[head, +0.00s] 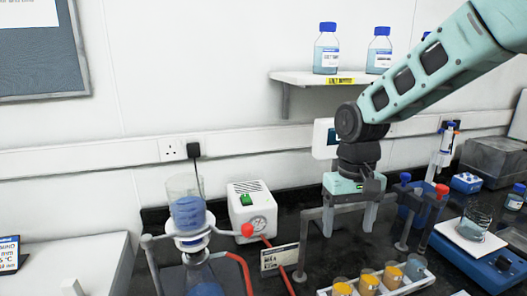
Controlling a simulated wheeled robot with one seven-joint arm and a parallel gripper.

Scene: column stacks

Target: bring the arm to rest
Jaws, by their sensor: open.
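My arm (440,68) reaches in from the upper right and bends down at the wrist. My gripper (349,218) points downward over the bench, open, with two pale fingers spread apart. I see nothing between the fingers. It hangs above and behind a pale rack holding several small vials with orange and blue-grey contents (368,284). A grey metal frame (302,240) stands close by the fingers; I cannot tell whether they touch.
At left, a vessel with blue contents (188,212) sits above a flask. A white gauge box (252,210) stands beside it. A beaker (474,222) is on a balance at right. A wall shelf (300,77) holds blue-capped bottles.

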